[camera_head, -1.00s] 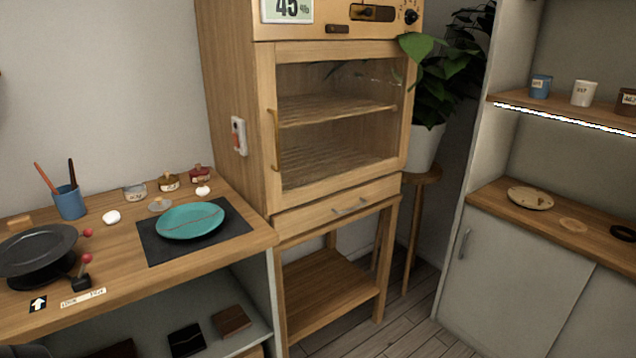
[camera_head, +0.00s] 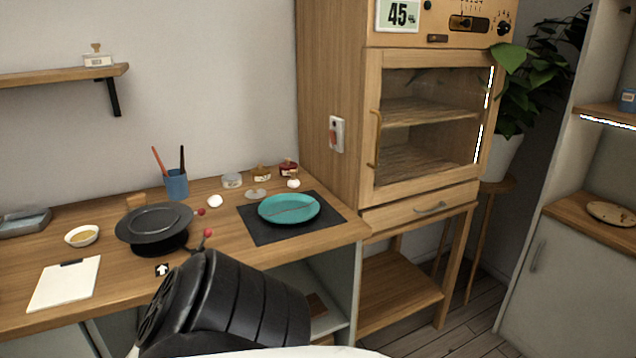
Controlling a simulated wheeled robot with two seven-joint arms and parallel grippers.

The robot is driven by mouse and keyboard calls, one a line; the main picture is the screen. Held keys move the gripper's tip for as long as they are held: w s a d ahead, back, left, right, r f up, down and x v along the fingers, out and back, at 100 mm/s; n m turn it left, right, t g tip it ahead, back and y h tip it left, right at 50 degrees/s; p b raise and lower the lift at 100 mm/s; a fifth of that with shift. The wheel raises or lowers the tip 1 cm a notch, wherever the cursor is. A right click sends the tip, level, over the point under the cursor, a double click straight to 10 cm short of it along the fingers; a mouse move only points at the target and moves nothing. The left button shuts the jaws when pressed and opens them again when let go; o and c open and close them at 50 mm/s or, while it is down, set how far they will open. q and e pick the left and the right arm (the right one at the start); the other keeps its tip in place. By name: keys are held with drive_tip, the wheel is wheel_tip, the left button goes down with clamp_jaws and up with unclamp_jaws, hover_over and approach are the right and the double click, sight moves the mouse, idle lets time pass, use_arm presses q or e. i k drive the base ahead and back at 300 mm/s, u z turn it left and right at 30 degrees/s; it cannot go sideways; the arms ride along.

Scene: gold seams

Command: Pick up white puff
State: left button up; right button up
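Two small white puffs are on the wooden workbench. One white puff (camera_head: 214,201) lies between the blue cup and the dark mat. The other white puff (camera_head: 293,183) lies behind the teal plate, near the small jars. A black rounded arm part of mine fills the lower middle of the view, in front of the bench. Neither gripper shows, so I cannot see their fingers or anything in them.
The workbench (camera_head: 205,262) holds a teal plate (camera_head: 283,205) on a dark mat (camera_head: 262,231), a black turntable (camera_head: 153,217), a blue cup with brushes (camera_head: 176,184), a bowl (camera_head: 82,236) and a clipboard (camera_head: 64,284). A wooden cabinet (camera_head: 335,75) stands at right.

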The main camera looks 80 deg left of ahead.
sight(293, 183)
drive_tip(key=k, duration=1.1)
drive_tip(key=u, duration=0.3)
